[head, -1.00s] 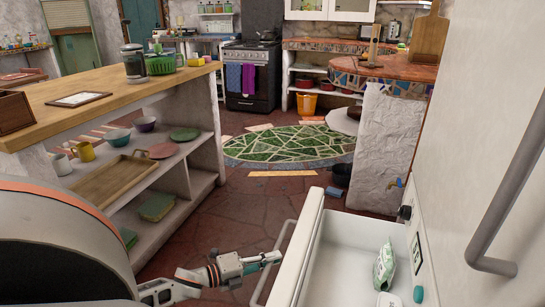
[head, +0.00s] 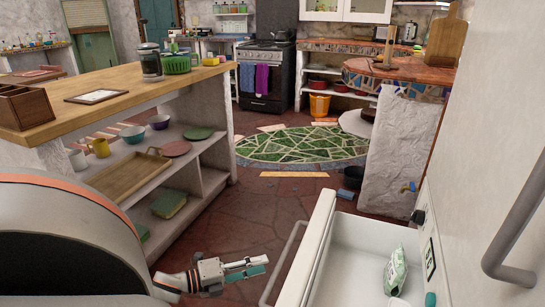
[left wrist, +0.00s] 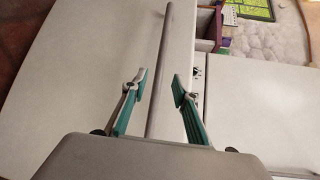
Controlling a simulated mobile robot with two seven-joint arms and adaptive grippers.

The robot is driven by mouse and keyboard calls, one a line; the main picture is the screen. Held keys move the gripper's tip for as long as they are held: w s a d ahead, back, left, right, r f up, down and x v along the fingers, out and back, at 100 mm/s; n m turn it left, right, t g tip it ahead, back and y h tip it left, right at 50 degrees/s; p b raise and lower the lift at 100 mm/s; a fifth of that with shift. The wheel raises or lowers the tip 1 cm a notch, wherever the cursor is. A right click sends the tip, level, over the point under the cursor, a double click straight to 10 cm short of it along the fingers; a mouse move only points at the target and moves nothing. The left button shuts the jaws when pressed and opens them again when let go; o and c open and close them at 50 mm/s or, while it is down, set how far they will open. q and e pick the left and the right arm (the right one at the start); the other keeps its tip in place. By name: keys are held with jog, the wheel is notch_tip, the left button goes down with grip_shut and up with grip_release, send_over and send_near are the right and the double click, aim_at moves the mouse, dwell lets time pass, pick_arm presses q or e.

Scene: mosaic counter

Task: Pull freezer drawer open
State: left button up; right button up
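The white freezer drawer (head: 308,250) stands pulled out at the bottom right of the head view, its inside showing. Its grey bar handle (head: 284,262) runs along the front face. My left gripper (head: 262,266) is just left of the handle, apart from it in the head view. In the left wrist view the fingers of my left gripper (left wrist: 159,88) are spread, and a grey bar (left wrist: 162,60) runs between them in the picture; contact does not show. A green and white bag (head: 396,270) lies in the drawer. My right gripper is out of view.
A white door with a grey handle (head: 512,225) rises at the right. A wooden-topped island (head: 110,82) with shelves stands to the left. Red stone floor (head: 255,215) lies open between island and drawer. A white counter block (head: 400,150) stands beyond the drawer.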

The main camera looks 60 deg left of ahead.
pick_arm(q)
jog(key=shift+v, duration=1.95)
